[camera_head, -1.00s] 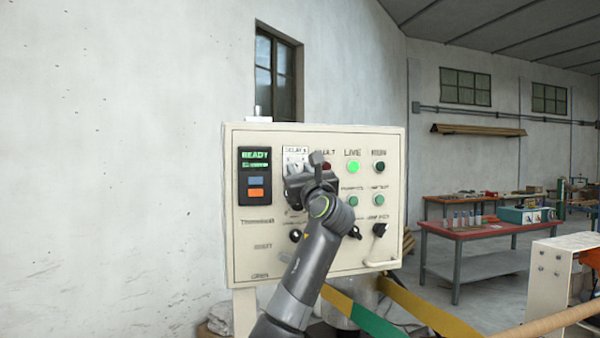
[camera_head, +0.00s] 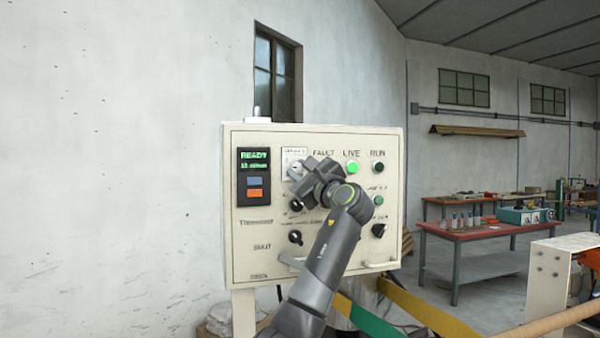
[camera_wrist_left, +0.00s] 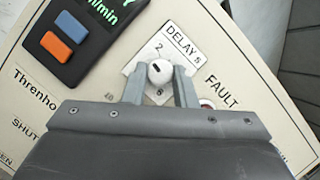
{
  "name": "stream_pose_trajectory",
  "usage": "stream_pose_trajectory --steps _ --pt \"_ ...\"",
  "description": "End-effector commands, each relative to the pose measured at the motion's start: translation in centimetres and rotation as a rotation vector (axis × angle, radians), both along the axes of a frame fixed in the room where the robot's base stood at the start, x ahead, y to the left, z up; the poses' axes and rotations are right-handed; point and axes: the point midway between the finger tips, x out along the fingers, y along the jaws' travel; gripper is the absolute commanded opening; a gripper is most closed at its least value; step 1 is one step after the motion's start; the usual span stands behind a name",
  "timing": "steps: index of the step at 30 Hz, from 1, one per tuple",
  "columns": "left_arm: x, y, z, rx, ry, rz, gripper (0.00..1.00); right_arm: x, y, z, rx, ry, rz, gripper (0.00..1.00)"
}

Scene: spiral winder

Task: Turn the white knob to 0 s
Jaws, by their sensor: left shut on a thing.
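The white knob (camera_wrist_left: 160,74) sits on a pale dial plate (camera_wrist_left: 186,50) marked "DELAY s" on the cream control panel (camera_head: 262,222). The plate (camera_head: 293,152) also shows in the head view, partly covered by my gripper. My left gripper (camera_wrist_left: 158,70) is shut on the knob, one finger on each side. A small dark mark shows on the knob's upper left face; the figure it points to is unclear. A "2" shows above the knob and another figure below it. In the head view my left gripper (camera_head: 297,174) reaches the dial from the lower right. My right gripper is not in view.
A display with blue and orange buttons (camera_head: 255,175) is left of the dial. Black selector knobs (camera_head: 295,237) sit below. A rail handle (camera_head: 381,265) sticks out at the bottom right.

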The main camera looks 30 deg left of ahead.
Motion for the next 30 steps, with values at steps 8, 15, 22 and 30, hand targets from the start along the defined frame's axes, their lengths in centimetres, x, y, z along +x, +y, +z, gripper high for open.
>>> stream_pose_trajectory --steps 8,15,22,30 --pt "0.2 -0.2 0.4 -0.170 -0.197 0.000 0.02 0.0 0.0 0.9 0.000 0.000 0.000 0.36" --pt "0.2 -0.2 0.6 -0.320 -0.371 0.001 0.02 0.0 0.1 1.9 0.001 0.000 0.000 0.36" --pt "0.2 -0.2 0.7 -0.454 -0.529 0.000 0.02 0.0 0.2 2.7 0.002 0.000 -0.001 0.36" --pt "0.3 -0.2 0.7 -0.574 -0.670 0.000 0.02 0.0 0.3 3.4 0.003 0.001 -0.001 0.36"
